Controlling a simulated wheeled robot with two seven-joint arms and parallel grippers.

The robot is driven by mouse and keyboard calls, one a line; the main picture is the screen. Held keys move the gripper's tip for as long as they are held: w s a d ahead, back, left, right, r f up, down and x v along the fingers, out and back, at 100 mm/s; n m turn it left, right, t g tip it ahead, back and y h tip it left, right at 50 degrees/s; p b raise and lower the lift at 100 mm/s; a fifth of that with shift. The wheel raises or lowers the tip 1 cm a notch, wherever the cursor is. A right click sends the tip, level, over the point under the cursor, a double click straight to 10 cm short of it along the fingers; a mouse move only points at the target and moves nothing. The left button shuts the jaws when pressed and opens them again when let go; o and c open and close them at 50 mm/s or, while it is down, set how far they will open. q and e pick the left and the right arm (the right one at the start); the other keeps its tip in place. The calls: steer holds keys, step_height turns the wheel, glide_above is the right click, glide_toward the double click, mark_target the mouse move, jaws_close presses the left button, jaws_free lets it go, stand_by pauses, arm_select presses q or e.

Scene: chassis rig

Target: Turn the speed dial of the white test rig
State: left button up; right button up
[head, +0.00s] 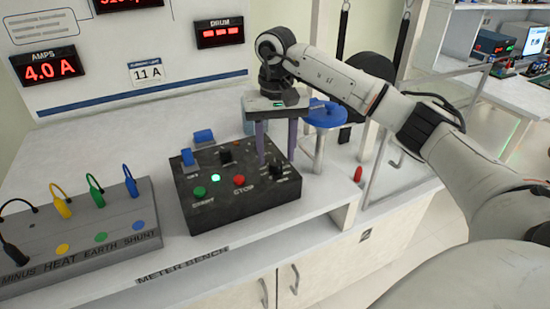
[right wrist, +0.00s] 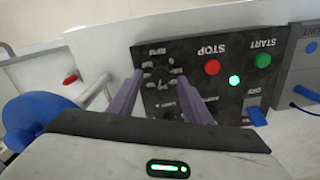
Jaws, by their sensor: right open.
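The white test rig's black control box (head: 238,205) sits on the bench and also shows, upside down, in the right wrist view (right wrist: 205,48). The speed dial (head: 277,169) seems to be the dark knob at its right end, with markings around it; its pointer is too small to read. My right gripper (head: 277,158) points down over this end, open, with its two purple fingers apart. In the right wrist view the fingertips (right wrist: 160,77) lie on either side of the dial area. I cannot tell whether they touch it. My left gripper is not in view.
The box also carries a green START button (head: 199,191), a red STOP button (head: 239,180), a lit green lamp (head: 215,177), another black knob (head: 225,156) and blue switches. A blue round stool-like part (head: 327,117) stands close behind the gripper. A grey terminal block (head: 80,238) is left.

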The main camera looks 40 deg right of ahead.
steer(key=shift+f, duration=1.1)
steer(key=c, duration=1.1)
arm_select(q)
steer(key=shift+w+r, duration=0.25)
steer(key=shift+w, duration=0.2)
arm_select(e)
steer(key=shift+o, duration=0.2)
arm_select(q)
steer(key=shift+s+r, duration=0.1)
arm_select(e)
steer(key=shift+r, duration=0.1)
